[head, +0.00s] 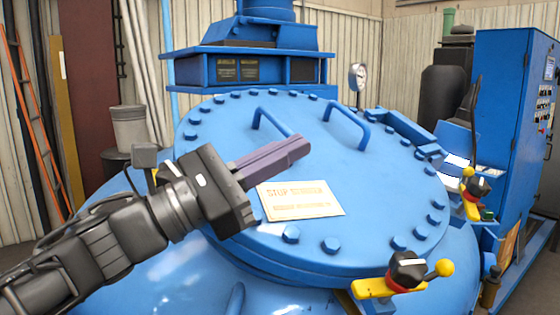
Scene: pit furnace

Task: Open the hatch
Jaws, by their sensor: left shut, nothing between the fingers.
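The hatch (370,205) is a round blue lid with bolts around its rim, lying closed on the blue furnace body (440,270). Two blue bar handles stand on it: a left handle (270,118) and a right handle (350,122). A white label with orange print (300,200) is on the lid. My left gripper (300,146) is shut and empty over the lid, its purple fingers pointing right, just below the left handle in the picture. I cannot tell whether it touches the lid. My right gripper is not in view.
Yellow-knobbed levers with black dials sit at the lid's front edge (405,272) and right edge (475,190). A gauge (357,77) stands behind the lid. A blue control cabinet (508,120) is at the right. An orange ladder (30,120) leans at the left.

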